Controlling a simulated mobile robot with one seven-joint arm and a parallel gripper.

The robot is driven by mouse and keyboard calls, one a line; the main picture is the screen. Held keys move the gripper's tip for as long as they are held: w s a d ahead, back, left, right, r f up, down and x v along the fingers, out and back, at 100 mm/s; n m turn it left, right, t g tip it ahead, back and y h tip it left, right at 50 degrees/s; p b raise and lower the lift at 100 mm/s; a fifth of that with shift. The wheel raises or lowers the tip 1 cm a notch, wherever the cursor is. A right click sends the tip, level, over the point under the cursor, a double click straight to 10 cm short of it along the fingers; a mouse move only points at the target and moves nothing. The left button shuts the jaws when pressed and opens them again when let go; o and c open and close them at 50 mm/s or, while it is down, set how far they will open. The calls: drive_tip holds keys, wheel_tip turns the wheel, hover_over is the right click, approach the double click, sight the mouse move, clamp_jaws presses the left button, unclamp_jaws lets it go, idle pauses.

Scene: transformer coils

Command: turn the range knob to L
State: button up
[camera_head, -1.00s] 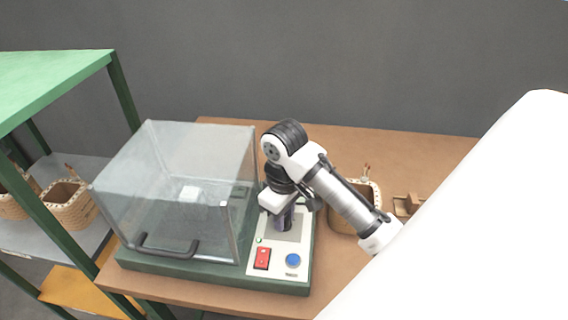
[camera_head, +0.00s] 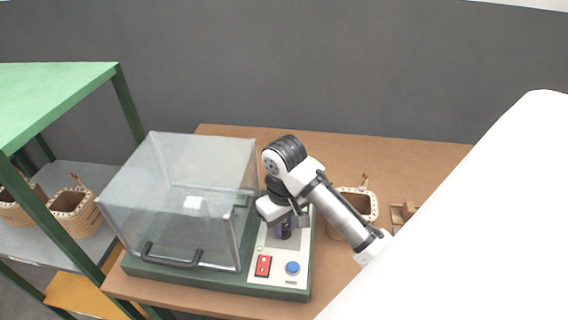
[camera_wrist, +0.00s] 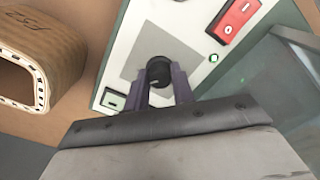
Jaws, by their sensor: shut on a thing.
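The range knob (camera_wrist: 158,72) is a small round black knob on a grey square of the light control panel, seen in the wrist view. My gripper (camera_wrist: 160,82) is shut on it, with one dark finger on each side. A pale mark shows on the knob's face, but no letter can be read around it. In the head view my gripper (camera_head: 284,230) points down at the panel (camera_head: 265,243), and the knob is hidden behind it.
A red rocker switch (camera_head: 263,266) and a blue button (camera_head: 292,268) are on the panel's front part. A clear box cover with a black handle (camera_head: 172,258) stands left of the panel. A woven basket (camera_head: 357,205) stands to the right on the brown table (camera_head: 420,150).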

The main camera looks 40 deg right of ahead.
sight(284, 226)
drive_tip(key=o, duration=1)
drive_tip(key=shift+r, duration=0.1)
wheel_tip(284, 226, up, 14)
drive_tip(key=shift+f, duration=0.15)
idle(0.3)
